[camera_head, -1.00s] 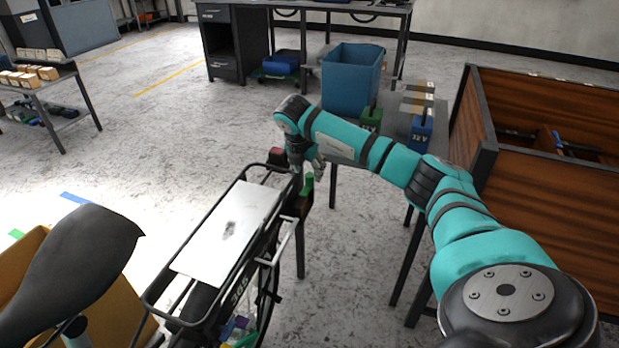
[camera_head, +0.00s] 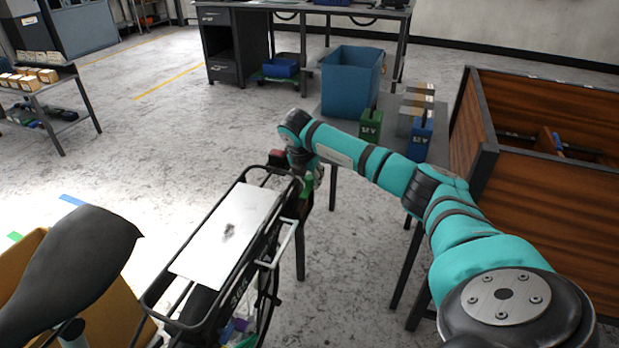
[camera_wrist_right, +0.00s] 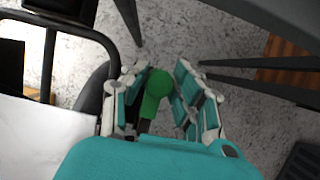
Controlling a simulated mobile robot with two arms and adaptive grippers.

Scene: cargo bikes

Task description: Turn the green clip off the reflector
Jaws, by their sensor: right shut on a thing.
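The cargo bike's rear rack (camera_head: 190,212) carries a flat pale plate. A red reflector (camera_head: 277,157) shows at the rack's far end. The green clip (camera_head: 304,194) is just right of that end, partly hidden by my right gripper (camera_head: 306,176). In the right wrist view the green clip (camera_wrist_right: 155,86) has a rounded head and a narrower stem, between the fingers of my right gripper (camera_wrist_right: 158,92). The fingers are shut on it, from its left and right sides. The reflector is not clearly seen in that view. My left gripper is out of view.
The bike saddle (camera_head: 75,262) is at the lower left. Behind the arm a small table holds a blue bin (camera_head: 350,82) and green and blue 12 V batteries (camera_head: 371,124). A wooden cargo box (camera_head: 545,205) stands at the right.

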